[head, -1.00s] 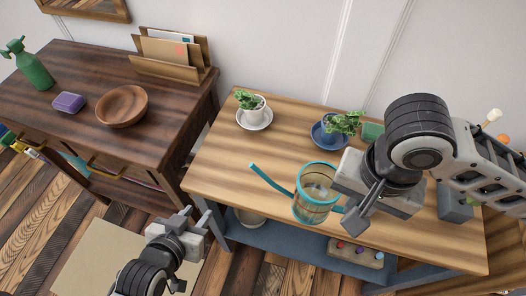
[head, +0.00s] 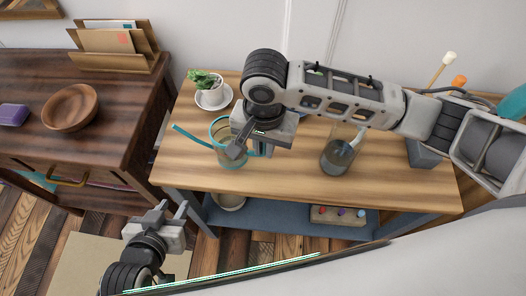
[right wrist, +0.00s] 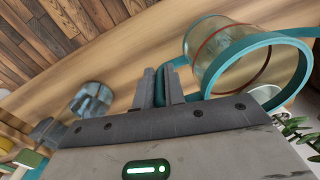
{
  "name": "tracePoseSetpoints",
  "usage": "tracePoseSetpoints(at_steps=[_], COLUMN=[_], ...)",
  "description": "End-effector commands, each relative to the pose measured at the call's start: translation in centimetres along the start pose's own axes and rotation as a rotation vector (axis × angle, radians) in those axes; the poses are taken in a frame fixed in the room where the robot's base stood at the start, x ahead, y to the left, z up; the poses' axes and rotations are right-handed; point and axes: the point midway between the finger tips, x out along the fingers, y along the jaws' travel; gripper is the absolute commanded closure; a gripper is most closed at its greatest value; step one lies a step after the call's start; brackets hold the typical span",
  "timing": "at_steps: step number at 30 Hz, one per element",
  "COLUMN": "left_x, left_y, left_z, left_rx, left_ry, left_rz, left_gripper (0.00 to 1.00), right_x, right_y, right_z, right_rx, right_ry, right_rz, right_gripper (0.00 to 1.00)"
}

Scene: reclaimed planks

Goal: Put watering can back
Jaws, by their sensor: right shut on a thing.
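The watering can (head: 231,157) has a clear body with a teal rim, spout and handle. It is at the left part of the light wooden table (head: 300,178), spout pointing left. My right gripper (head: 258,150) is at its right side, shut on the teal handle. In the right wrist view the can (right wrist: 215,50) is beside the closed fingers (right wrist: 160,88), with teal between them. I cannot tell whether its base touches the table. My left gripper (head: 172,212) is open and empty, low in front of the table.
A potted plant (head: 204,80) on a white saucer stands behind the can. A glass jar (head: 338,157) stands to the right on the table. A dark desk at left holds a wooden bowl (head: 70,107) and a letter holder (head: 115,62). The middle front of the tabletop is clear.

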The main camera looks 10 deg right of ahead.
Motion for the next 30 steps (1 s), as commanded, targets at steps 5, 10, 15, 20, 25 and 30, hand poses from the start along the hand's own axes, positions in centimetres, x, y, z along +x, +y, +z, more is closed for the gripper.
tracePoseSetpoints(at_steps=[5,10,15,20,25,30], left_x=[0.1,0.1,0.1,0.1,0.2,0.2], left_y=[0.0,0.0,0.0,0.0,0.0,0.0], left_z=[0.0,-0.3,-0.6,-0.7,-0.5,-0.2], left_rx=[0.002,0.003,0.004,0.004,0.004,0.004], left_ry=[0.005,0.012,0.017,0.017,0.014,0.008], left_rz=[0.002,0.002,0.002,0.002,0.002,0.002], left_gripper=[0.67,0.67,0.67,0.67,0.67,0.67], right_x=[2.4,3.4,3.4,3.6,3.6,3.6], right_y=[-0.3,-0.3,-0.3,-0.3,-0.3,-0.3], right_z=[-0.2,-0.2,-0.1,-0.1,-0.1,-0.1], right_rx=[0.0,-0.001,-0.001,-0.001,-0.001,-0.001], right_ry=[0.001,0.002,0.001,0.001,0.001,0.001], right_rz=[0.001,-0.001,-0.002,-0.002,0.0,0.0], right_gripper=[1.0,1.0,1.0,1.0,0.67,0.67])
